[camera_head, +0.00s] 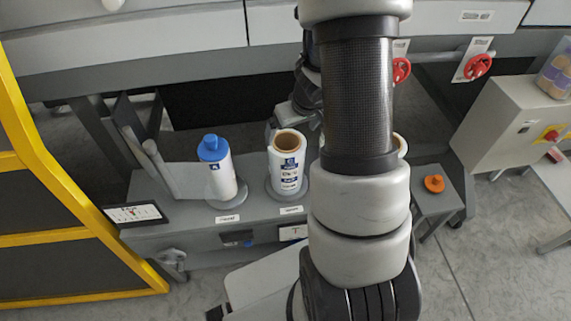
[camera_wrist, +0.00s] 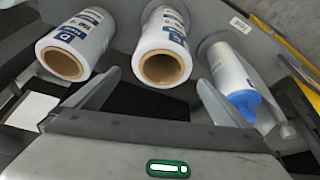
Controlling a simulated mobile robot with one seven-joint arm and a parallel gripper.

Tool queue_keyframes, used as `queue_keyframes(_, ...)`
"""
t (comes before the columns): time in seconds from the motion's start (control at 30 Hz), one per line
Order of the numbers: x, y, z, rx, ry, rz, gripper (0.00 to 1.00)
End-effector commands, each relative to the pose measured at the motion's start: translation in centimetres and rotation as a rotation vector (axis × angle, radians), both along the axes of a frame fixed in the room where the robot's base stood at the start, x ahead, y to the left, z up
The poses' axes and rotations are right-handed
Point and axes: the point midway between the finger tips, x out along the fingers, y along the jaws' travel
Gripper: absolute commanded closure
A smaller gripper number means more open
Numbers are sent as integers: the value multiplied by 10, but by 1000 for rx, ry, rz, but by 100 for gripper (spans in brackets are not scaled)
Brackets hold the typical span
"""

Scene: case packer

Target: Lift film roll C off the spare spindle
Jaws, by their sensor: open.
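In the head view, the middle roll (camera_head: 287,165) has an open cardboard core and a blue-and-white label whose letter looks like C, but is too small to be sure. It also shows in the wrist view (camera_wrist: 162,45), core end toward the camera. Another open-cored roll (camera_wrist: 78,42) is at left in the wrist view; my arm mostly hides it in the head view.
A yellow frame (camera_head: 75,195) bounds the left. A grey cabinet (camera_head: 500,120) and an orange knob (camera_head: 434,183) are at right. A machine edge runs above the rolls.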

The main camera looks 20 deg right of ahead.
Motion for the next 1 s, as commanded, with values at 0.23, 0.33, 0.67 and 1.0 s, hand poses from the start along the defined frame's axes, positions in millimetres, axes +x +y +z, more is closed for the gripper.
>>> queue_keyframes(0.23,13,0,-32,1,0,0,0)
queue_keyframes(0.33,14,0,-36,0,0,-1,0)
queue_keyframes(0.67,25,3,-79,2,1,1,0)
queue_keyframes(1.0,28,3,-83,1,-1,1,3)
